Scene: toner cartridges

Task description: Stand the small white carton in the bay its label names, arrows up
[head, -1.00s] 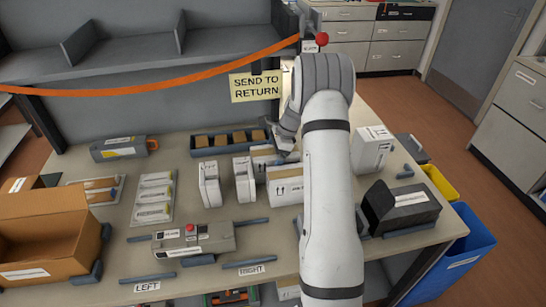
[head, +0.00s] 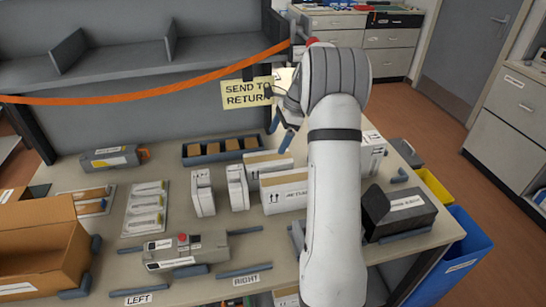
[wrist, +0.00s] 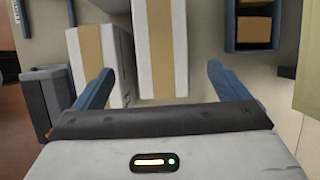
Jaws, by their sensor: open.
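Two slim white cartons, one on the left (head: 203,192) and one on the right (head: 237,188), stand mid-table with arrow marks on their faces. Beside them stand two wider white cartons with tan tape on top, a rear one (head: 262,163) and a front one (head: 284,192) with printed text. I cannot tell for sure which carton the task means. My gripper (head: 282,131) is open and empty above the rear wide carton. In the wrist view that taped carton (wrist: 160,50) lies below and between my open fingers, and the other (wrist: 103,62) is beside the left finger.
RIGHT (head: 246,280) and LEFT (head: 138,299) labels mark the table's front edge, with blue rails nearby. A grey box with a red button (head: 187,252) stands behind them. A tray (head: 190,159) holds brown blocks. An orange strap (head: 140,98) and a sign (head: 247,93) hang behind.

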